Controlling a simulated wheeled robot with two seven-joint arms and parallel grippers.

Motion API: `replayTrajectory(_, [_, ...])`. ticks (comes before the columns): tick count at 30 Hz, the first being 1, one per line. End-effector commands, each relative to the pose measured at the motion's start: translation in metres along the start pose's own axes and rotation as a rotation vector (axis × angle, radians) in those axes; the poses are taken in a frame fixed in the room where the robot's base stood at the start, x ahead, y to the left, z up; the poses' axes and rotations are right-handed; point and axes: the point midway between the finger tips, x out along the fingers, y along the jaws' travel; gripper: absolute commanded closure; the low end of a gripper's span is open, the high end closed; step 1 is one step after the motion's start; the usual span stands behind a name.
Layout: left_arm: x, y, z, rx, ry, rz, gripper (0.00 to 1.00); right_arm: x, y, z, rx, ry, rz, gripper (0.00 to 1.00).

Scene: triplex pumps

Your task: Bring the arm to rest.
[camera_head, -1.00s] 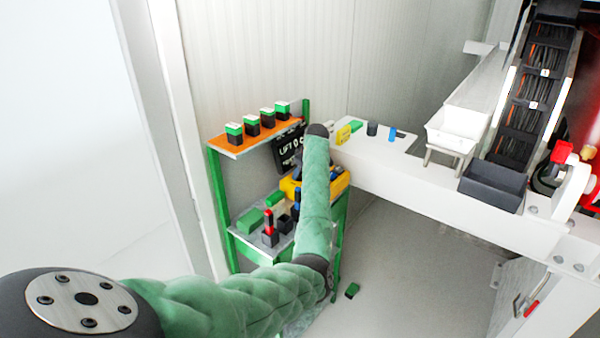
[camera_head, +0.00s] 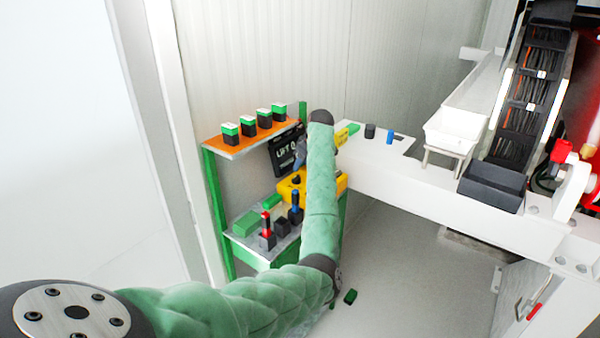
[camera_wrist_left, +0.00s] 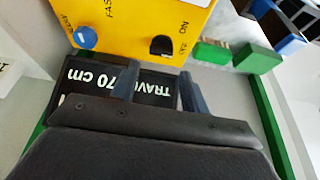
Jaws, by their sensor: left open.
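My left arm, in padded green, reaches from the lower left of the head view up to the shelf rack. My left gripper (camera_head: 300,156) is small there and partly hidden behind the forearm. In the left wrist view its two blue-grey fingers (camera_wrist_left: 158,88) stand apart with nothing between them. They are in front of a black sign (camera_wrist_left: 150,84) with white lettering reading "70 cm". A yellow control box (camera_wrist_left: 130,25) with a blue knob and an ON/OFF switch lies beyond the fingers. My right gripper is in neither view.
A green rack's orange upper shelf (camera_head: 236,147) holds several green-and-black blocks. Its lower shelf (camera_head: 262,250) holds dark blocks with red and blue pegs. A white bench (camera_head: 400,185) with a dark bin (camera_head: 490,190) extends right.

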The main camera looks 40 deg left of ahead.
Motion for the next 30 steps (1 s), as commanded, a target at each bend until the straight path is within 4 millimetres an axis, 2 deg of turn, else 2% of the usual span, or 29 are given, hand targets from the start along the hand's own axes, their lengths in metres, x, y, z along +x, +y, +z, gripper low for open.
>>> replayTrajectory(7, [-0.013, 0.000, 0.000, -0.001, 0.000, 0.001, 0.55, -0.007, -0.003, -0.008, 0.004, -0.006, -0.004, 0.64])
replayTrajectory(24, [-0.013, 0.000, 0.000, 0.004, -0.001, 0.000, 0.55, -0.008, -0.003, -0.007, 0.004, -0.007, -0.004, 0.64])
replayTrajectory(30, [-0.013, 0.006, -0.006, 0.108, 0.031, 0.033, 0.55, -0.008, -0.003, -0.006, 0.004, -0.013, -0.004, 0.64])
